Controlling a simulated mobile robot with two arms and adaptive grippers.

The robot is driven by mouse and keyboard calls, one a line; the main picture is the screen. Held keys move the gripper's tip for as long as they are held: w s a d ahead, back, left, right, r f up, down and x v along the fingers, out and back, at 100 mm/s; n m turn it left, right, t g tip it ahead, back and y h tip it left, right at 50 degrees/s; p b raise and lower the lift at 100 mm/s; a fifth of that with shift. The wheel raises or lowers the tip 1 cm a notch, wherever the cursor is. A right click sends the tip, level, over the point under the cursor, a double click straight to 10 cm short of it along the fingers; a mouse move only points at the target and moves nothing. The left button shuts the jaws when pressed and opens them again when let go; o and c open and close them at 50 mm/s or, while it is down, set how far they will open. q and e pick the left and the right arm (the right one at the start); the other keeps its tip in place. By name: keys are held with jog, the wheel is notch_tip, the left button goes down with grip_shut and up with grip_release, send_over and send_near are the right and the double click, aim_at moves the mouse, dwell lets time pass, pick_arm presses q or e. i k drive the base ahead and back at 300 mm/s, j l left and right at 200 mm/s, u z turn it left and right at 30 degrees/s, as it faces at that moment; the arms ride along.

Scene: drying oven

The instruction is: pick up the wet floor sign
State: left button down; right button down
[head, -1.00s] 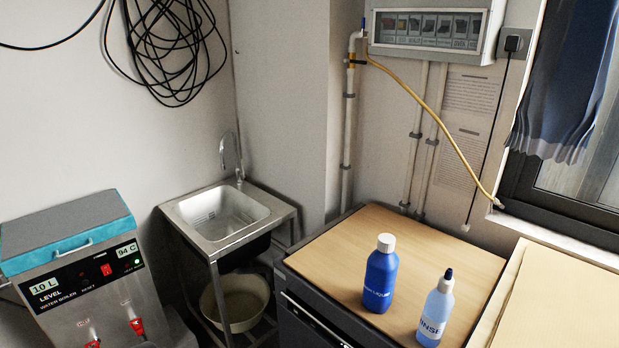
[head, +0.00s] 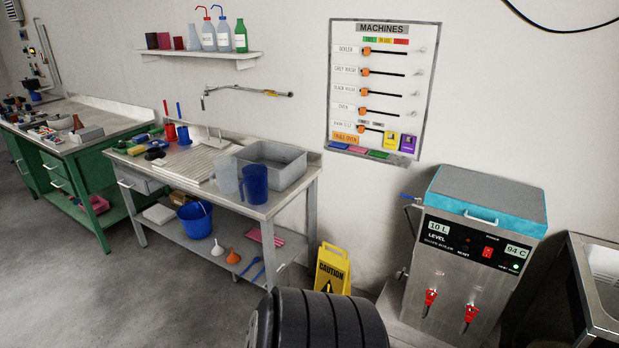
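The yellow wet floor sign (head: 331,270) stands upright on the floor against the wall, between the metal workbench and the water boiler. It reads "CAUTION" and has a black triangle on its front. Its lower part is hidden behind a large black ribbed cylinder at the bottom of the view. Neither of my grippers shows in the head view.
The metal workbench (head: 268,209) holds a grey tub (head: 287,168) and a blue jug (head: 254,184). The water boiler (head: 468,262) stands right of the sign. The black ribbed cylinder (head: 330,325) blocks the near side. Grey floor (head: 150,300) is open at the left.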

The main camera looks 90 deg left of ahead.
aim_at(333, 275)
jog(key=u, duration=2.55)
